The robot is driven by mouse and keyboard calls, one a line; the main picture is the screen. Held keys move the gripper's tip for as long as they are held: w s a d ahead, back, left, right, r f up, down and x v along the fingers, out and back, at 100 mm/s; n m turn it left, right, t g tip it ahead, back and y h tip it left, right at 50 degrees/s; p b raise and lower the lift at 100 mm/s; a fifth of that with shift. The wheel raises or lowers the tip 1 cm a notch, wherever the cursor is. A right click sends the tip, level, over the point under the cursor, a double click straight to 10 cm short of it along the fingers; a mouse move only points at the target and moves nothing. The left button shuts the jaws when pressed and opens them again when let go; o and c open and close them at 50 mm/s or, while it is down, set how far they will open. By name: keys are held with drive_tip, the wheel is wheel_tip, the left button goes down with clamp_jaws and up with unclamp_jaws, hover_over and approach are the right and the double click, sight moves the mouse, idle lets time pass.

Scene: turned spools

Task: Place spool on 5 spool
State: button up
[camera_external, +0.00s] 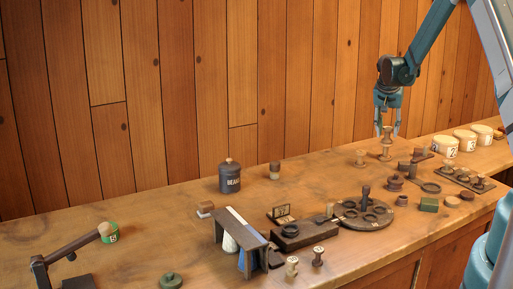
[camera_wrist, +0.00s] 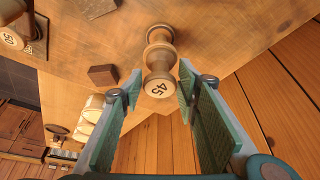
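A pale turned wooden spool (camera_external: 387,142) stands upright on the wooden table at the right, below my gripper (camera_external: 388,126). In the wrist view this spool (camera_wrist: 160,58) shows a round end marked "45". It lies between the fingertips of my gripper (camera_wrist: 160,86), with narrow gaps at both sides. My gripper is open around its top end. I cannot tell whether it is one tall spool or two stacked.
White numbered canisters (camera_external: 465,140) stand at the back right. A dark tray (camera_external: 468,177) with small spools lies at the right. A round dark holder (camera_external: 362,214) and several small blocks and rings crowd the middle. A wooden plank wall (camera_external: 230,80) rises behind.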

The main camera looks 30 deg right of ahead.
drive_tip(key=shift+o, duration=0.7)
drive_tip(key=shift+r, duration=0.2)
drive_tip(key=v, duration=1.2)
drive_tip(key=shift+b, duration=0.3)
drive_tip(key=shift+a, duration=0.1)
drive_tip(key=s+a+r+n+t+y, duration=0.1)
drive_tip(key=s+a+r+n, duration=0.2)
drive_tip(key=s+a+r, duration=0.75)
drive_tip(key=s+a+r+n+t, duration=0.1)
drive_tip(key=s+a+r+n, duration=0.1)
drive_tip(key=s+a+r, duration=0.85)
drive_tip(key=s+a+f+n+t+y, duration=0.1)
drive_tip(key=s+a+f+n, duration=0.1)
drive_tip(key=s+a, duration=0.7)
drive_tip(key=s+a+f+n+t+y, duration=0.1)
drive_tip(key=s+a+n, duration=0.3)
drive_tip(key=s+a, duration=0.6)
drive_tip(key=s, duration=0.2)
drive_tip(key=shift+s+f+t+y, duration=0.25)
drive_tip(key=shift+f+t+y, duration=0.05)
drive_tip(key=shift+f+t, duration=0.1)
